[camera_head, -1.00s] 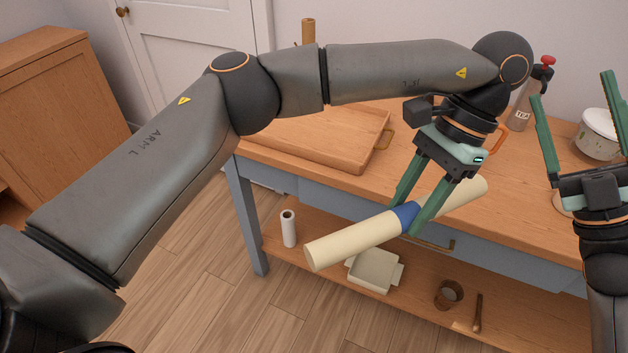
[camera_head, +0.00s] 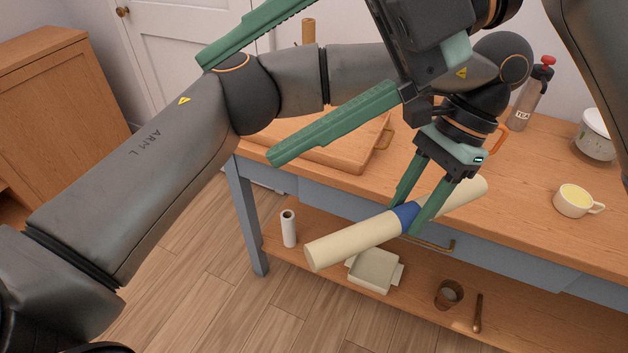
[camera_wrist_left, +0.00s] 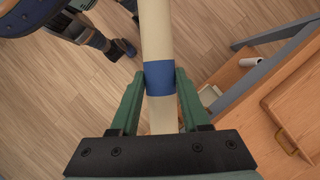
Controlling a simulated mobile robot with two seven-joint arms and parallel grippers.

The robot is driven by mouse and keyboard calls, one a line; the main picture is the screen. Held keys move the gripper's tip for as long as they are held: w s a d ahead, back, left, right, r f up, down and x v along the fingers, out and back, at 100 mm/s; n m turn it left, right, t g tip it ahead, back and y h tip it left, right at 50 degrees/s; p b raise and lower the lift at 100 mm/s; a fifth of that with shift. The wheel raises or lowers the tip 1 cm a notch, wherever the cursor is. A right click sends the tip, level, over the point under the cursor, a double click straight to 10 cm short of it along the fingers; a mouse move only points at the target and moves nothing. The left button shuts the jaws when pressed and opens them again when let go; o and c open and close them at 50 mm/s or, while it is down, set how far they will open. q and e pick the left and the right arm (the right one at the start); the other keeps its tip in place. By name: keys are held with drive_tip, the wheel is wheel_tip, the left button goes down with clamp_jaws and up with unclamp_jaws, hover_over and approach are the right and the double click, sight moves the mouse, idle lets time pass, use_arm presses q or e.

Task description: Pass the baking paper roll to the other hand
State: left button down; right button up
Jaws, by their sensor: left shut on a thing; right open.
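The baking paper roll (camera_head: 350,241) is a long cream tube with a blue band near its middle. My left gripper (camera_head: 408,217) is shut on it at the blue band and holds it in the air in front of the table, tilted with its left end lower. In the left wrist view the roll (camera_wrist_left: 156,35) runs between the two green fingers of the left gripper (camera_wrist_left: 160,95). My right gripper (camera_head: 235,110) is open and empty, in front of my left arm, above and to the left of the roll and apart from it. Part of the right arm's wrist is cut off at the top.
The wooden table (camera_head: 520,190) has a tray (camera_head: 350,160), a yellow-filled cup (camera_head: 574,200), a white tub (camera_head: 594,140) and a red-topped bottle (camera_head: 531,95). The lower shelf holds a white roll (camera_head: 288,228), a pale dish (camera_head: 375,270) and a brown cup (camera_head: 448,294). Floor at left is open.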

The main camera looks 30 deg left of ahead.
wheel_tip(320, 180, down, 5)
drive_tip(key=s+m+t+h, duration=0.1)
drive_tip(key=m+t+h, duration=0.25)
drive_tip(key=h, duration=0.25)
drive_tip(key=m+t+h, duration=0.7)
drive_tip(key=m+t, duration=0.1)
approach(346, 235)
drive_tip(key=x, duration=1)
drive_tip(key=shift+w+d+f, duration=0.1)
drive_tip(key=shift+f, duration=0.2)
drive_tip(key=shift+c, duration=0.2)
clamp_jaws()
use_arm(q)
drive_tip(key=shift+c, duration=1.5)
unclamp_jaws()
drive_tip(key=shift+r, duration=0.15)
